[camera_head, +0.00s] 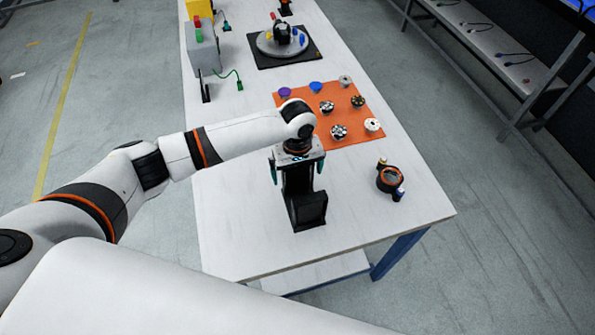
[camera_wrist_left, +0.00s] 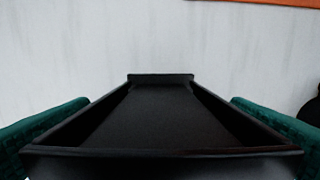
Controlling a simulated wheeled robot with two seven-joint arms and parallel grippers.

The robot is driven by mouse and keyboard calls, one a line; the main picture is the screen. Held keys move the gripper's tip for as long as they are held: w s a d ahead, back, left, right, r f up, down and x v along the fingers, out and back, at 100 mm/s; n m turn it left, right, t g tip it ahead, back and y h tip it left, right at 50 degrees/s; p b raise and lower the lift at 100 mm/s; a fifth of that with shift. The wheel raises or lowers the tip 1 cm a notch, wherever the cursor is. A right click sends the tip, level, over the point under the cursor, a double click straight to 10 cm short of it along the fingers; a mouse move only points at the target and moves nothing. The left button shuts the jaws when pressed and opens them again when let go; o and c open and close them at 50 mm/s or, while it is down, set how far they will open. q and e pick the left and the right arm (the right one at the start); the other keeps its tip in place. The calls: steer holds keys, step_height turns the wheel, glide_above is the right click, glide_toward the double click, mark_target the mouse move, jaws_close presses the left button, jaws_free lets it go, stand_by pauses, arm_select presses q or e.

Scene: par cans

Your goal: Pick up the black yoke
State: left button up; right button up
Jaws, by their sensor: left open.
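The black yoke (camera_head: 308,210) is on the white table directly below my left gripper (camera_head: 298,174). It is a dark, angular, channel-shaped piece. In the left wrist view the yoke (camera_wrist_left: 160,115) fills the lower middle, with raised side walls and a small upright end plate. The green finger pads of my left gripper (camera_wrist_left: 160,130) stand on either side of it, open. A gap shows toward the far end; whether the pads touch the near sides cannot be told. My right gripper is not in view.
An orange mat (camera_head: 357,142) with several small round parts lies behind the gripper. A black ring-shaped part (camera_head: 391,179) stands to the right. A grey box (camera_head: 203,47) and a turntable on a black mat (camera_head: 262,59) are farther back. The table front is clear.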

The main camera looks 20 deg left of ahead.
arm_select(q)
steer(key=shift+c, duration=0.3)
steer(key=c, duration=1)
steer(key=shift+r, duration=0.15)
